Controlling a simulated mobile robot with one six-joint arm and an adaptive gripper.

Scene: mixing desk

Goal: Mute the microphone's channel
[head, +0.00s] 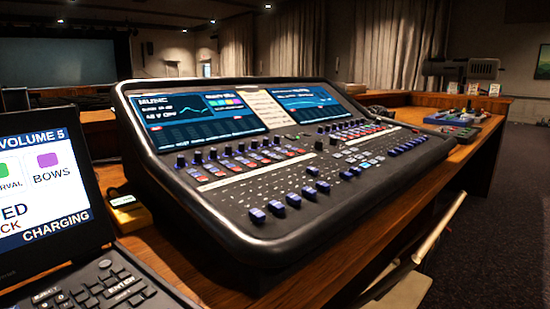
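The mixing desk (290,150) stands on a wooden counter in the head view, with a black rounded frame. Two lit screens sit at its top, a left screen (200,112) and a right screen (312,103). A pale label strip (269,108) lies between them; its writing is too small to read. Below are rows of knobs, small red and grey buttons (222,167) and blue-capped faders (277,208). Some faders sit lower than others. I cannot tell which channel is the microphone's or which buttons are lit. My gripper is not in view.
A laptop-like device (45,200) with a lit screen and keypad stands at the left, close to the desk. A pale chair (405,285) is at the front right. Small items (455,118) lie on the far counter.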

